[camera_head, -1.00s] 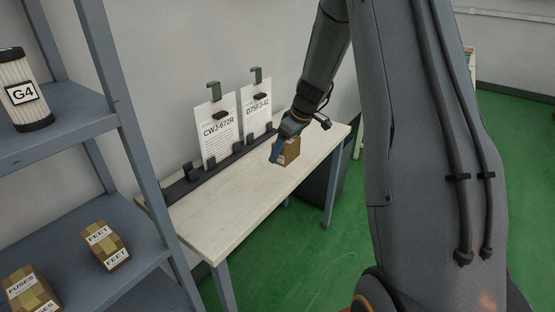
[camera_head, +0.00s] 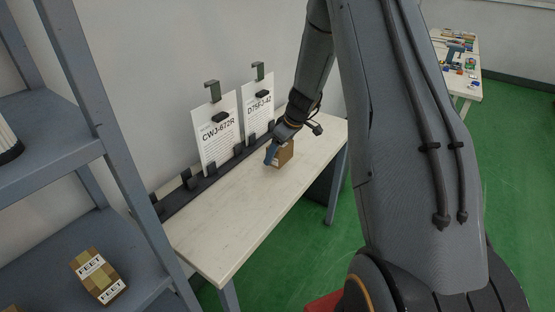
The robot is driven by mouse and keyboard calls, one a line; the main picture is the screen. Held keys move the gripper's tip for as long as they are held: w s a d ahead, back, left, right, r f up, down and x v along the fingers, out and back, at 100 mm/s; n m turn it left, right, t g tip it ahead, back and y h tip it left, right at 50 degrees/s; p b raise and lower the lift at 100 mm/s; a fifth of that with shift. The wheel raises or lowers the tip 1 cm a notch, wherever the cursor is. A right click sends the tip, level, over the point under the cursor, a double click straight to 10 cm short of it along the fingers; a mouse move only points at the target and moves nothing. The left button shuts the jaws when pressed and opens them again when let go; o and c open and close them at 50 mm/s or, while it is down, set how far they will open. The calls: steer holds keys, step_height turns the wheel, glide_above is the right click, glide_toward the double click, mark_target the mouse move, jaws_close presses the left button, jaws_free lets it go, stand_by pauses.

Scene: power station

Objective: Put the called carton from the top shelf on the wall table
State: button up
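A small brown carton (camera_head: 286,154) is on or just above the far half of the pale wall table (camera_head: 225,235). My gripper (camera_head: 273,153) reaches down to it from above, with a blue finger along the carton's left side. The other finger is hidden, so I cannot tell whether the gripper grips the carton or is open around it. No lettering on this carton can be read. Another carton, marked FEET (camera_head: 98,276), lies on a lower shelf of the grey rack (camera_head: 65,165) at the left.
Two clipped sheets, CW3-672R (camera_head: 219,135) and D75F-J-42 (camera_head: 258,105), stand in a dark rail (camera_head: 200,182) along the wall side of the table. The table's near half is clear. A second table (camera_head: 455,62) with small items stands far right. Green floor lies between.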

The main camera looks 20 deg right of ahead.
steer(key=shift+f+p, duration=0.4)
steer(key=shift+f, duration=1.55)
steer(key=shift+f, duration=0.2)
steer(key=o, duration=1.3)
steer(key=shift+r, duration=0.2)
